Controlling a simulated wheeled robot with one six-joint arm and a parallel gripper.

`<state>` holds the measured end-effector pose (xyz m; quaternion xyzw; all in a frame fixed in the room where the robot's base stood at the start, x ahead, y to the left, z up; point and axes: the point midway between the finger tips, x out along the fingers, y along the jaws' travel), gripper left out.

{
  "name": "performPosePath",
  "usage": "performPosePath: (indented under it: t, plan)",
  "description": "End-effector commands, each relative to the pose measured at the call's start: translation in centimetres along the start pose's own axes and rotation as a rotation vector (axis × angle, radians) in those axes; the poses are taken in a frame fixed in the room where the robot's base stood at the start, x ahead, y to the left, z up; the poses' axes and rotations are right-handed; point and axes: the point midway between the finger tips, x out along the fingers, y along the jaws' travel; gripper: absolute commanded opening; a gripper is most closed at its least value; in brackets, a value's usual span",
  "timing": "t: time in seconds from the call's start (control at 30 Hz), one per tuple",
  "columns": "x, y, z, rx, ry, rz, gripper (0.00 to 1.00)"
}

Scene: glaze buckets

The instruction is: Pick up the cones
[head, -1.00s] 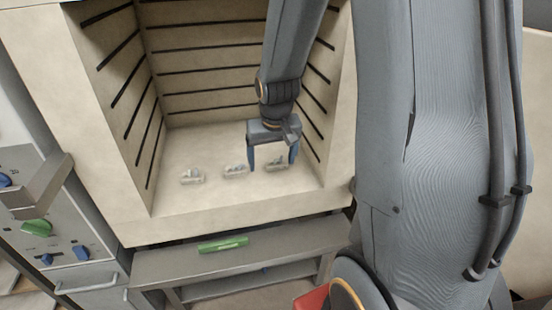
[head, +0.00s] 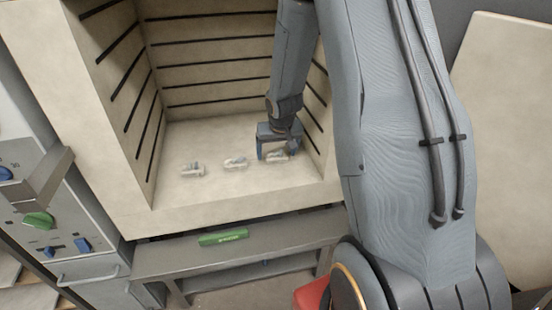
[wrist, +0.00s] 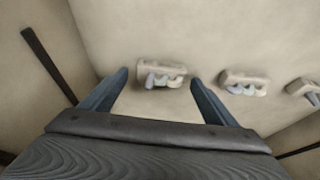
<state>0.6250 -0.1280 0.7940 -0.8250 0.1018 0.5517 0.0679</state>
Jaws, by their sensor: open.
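Three small pale holders with little cones stand in a row on the kiln floor: the left set (head: 193,170), the middle set (head: 235,163) and the right set (head: 277,157). My gripper (head: 278,154) is open at the right set. In the wrist view, the nearest set (wrist: 162,74) shows in the gap between my two blue fingers (wrist: 159,76), with bare floor visible on each side. I cannot tell its exact depth relative to the fingertips. The other two sets (wrist: 244,82) (wrist: 304,90) lie to the right in that view, outside the fingers.
The kiln's side walls and back wall (head: 205,65) with dark slots close in the space; the right wall is near my gripper. The floor in front of the sets is bare. A grey bench (head: 165,260) with a green block (head: 223,238) stands below the opening.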

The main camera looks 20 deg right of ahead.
Motion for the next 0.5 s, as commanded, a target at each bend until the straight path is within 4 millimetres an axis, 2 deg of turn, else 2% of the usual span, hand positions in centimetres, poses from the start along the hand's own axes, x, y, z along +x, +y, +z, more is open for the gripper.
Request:
performPosePath:
  t: [0.07, 0.3, 0.5]
  plan:
    - [0.59, 0.00, 0.03, 0.001, 0.000, 0.000, 0.81]
    - [0.55, 0.00, -0.02, 0.001, 0.000, 0.000, 0.81]
    - [0.53, -0.01, -0.02, 0.001, 0.000, 0.000, 0.47]
